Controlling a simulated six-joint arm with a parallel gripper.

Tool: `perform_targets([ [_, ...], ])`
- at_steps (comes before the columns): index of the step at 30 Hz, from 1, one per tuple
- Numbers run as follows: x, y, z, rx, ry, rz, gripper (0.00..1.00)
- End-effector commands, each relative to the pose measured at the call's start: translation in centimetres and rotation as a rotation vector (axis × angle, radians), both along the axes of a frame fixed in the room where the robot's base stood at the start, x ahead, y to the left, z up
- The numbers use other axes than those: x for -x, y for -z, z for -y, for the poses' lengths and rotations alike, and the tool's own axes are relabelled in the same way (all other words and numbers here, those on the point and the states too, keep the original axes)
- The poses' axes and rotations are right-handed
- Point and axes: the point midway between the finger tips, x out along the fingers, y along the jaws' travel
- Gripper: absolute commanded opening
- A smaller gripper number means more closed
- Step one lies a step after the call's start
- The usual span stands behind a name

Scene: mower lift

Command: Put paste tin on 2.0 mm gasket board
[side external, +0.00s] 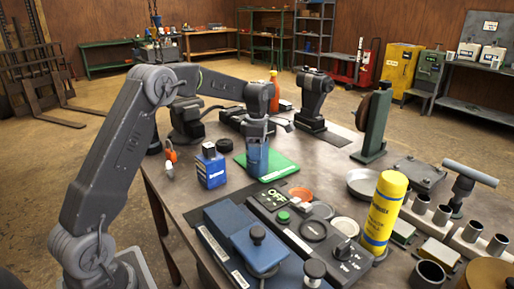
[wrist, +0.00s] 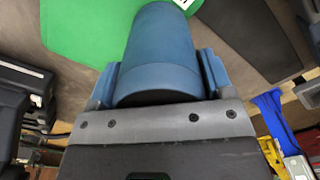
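A blue cylindrical tin (side external: 257,160), which I take to be the paste tin, is upright at my gripper (side external: 257,146) over the green board (side external: 284,167). In the wrist view the blue tin (wrist: 160,45) sits between the two blue fingers of my gripper (wrist: 160,80), which close on its sides. The green board (wrist: 85,30) lies beneath and beyond it, with a white label partly hidden by the tin. A dark grey sheet (wrist: 250,35) lies beside it. I cannot read any thickness marking, nor tell whether the tin's base touches the board.
A blue box (side external: 211,169) stands left of the green board. Black and blue cases (side external: 310,240), a yellow spray can (side external: 384,212) and metal tubes crowd the right front. An orange bottle (side external: 274,90) and a black stand (side external: 312,100) are behind. Bare bench shows around (side external: 325,165).

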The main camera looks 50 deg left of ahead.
Motion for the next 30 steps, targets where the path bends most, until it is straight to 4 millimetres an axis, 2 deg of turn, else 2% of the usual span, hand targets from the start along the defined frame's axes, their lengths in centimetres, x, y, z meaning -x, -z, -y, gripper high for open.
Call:
perform_targets([
  [1, 0.0, 0.0, 0.0, 0.001, 0.0, -0.001, 0.77],
  [8, 0.0, 0.0, 0.0, 0.001, 0.0, -0.001, 0.99],
  [17, 0.0, -0.4, 0.0, -0.001, 0.0, 0.001, 0.99],
  [23, 0.0, -3.2, 0.0, -0.001, 0.0, 0.004, 0.99],
  [30, 0.0, -8.3, 0.0, -0.001, 0.0, 0.003, 0.99],
])
